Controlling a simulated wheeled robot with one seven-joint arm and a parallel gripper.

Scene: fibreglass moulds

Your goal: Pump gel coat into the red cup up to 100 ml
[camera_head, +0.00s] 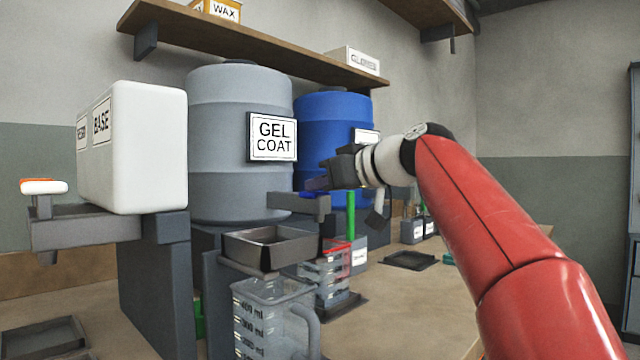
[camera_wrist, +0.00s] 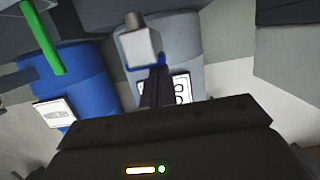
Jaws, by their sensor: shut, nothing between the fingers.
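The grey gel coat drum (camera_head: 215,150) stands at the middle left in the head view, with its "GEL COAT" sign (camera_head: 272,137) facing out. A dark grey outlet fitting (camera_head: 298,203) sticks out low from it. A clear graduated cup with red edging (camera_head: 338,258), seemingly the red cup, stands below and right of the fitting, partly hidden by a tray. Its fill level cannot be read. My gripper (camera_head: 316,184) is shut and empty, just above the fitting's outer end. In the wrist view my fingers (camera_wrist: 155,88) point at a pale grey block (camera_wrist: 140,48); contact is unclear.
A larger clear jug (camera_head: 272,315) stands in front, below a dark tray (camera_head: 235,247). A blue drum (camera_head: 330,110) and a green upright rod (camera_head: 350,215) are behind my gripper. A white base container (camera_head: 150,150) is left. The bench's right front is clear.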

